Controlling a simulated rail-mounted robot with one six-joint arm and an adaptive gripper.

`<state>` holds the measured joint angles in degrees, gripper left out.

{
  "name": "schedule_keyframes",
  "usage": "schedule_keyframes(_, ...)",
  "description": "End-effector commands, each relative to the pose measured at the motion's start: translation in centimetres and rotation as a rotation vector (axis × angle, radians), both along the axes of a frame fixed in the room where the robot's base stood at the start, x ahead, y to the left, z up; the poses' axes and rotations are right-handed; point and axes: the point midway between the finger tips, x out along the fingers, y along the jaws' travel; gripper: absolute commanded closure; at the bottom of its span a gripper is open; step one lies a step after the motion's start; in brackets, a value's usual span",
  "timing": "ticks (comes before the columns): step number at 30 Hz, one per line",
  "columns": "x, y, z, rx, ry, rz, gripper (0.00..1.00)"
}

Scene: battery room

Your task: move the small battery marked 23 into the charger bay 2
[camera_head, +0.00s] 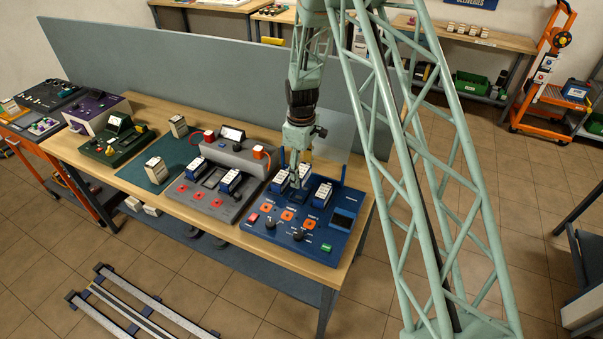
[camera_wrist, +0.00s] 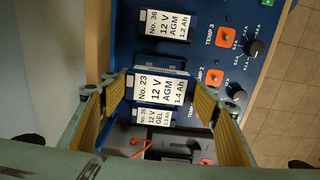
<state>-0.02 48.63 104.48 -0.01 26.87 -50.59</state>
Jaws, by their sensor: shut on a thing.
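The small battery marked 23 (camera_wrist: 158,90) is a white-topped AGM block between the two pads of my gripper (camera_wrist: 162,97) in the wrist view. My gripper is shut on it. In the head view my gripper (camera_head: 297,183) points down over the blue charger (camera_head: 270,227), with the battery (camera_head: 304,171) partly hidden by the fingers. In the wrist view the battery lies level with the TEMP 2 label, between two other batteries. It looks larger than they do, so it seems raised.
Battery No. 36 (camera_wrist: 167,25) stands in the charger on one side, and a GEL battery (camera_wrist: 153,118) on the other, partly covered by the held one. A grey charger (camera_head: 207,194) stands left of the blue one. A tall grey panel (camera_head: 200,65) runs behind the bench.

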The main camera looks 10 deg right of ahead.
Motion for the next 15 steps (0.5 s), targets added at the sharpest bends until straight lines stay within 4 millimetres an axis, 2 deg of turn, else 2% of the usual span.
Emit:
schedule_keyframes(8, 0.0, 0.0, -0.7, 0.000, 0.000, 0.000, 0.65)
schedule_keyframes(15, 0.0, 0.0, -2.0, 0.000, 0.000, 0.000, 0.65)
